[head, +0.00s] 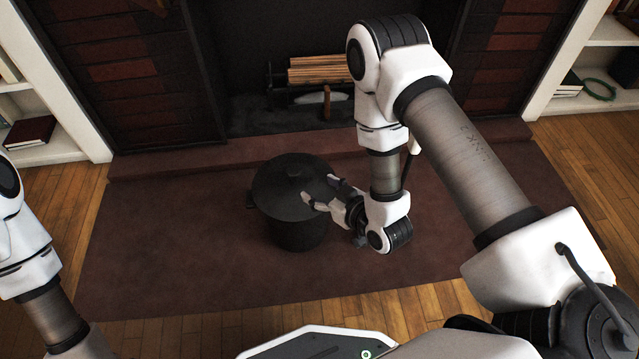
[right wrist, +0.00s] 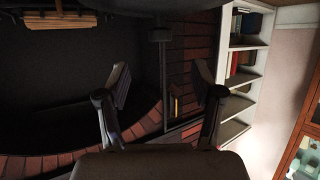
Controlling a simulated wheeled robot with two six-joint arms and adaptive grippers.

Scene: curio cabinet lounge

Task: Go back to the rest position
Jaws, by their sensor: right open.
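My right gripper (head: 320,191) is open at the right side of a dark lidded pot in the head view. Its two fingers point left toward the pot and overlap the pot's right edge in the picture. I cannot tell whether they touch it. In the right wrist view my right gripper (right wrist: 160,88) shows its fingers spread apart with nothing held between them. My left arm enters at the left edge of the head view, but its gripper is out of the frame.
The dark pot (head: 290,225) stands upright, lid on, on a dark red hearth (head: 170,240) before the fireplace. Firewood (head: 318,70) lies in the fireplace. White bookshelves (head: 55,140) flank it; another view of shelves (right wrist: 243,75) is right in the wrist view. Wooden floor surrounds the hearth.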

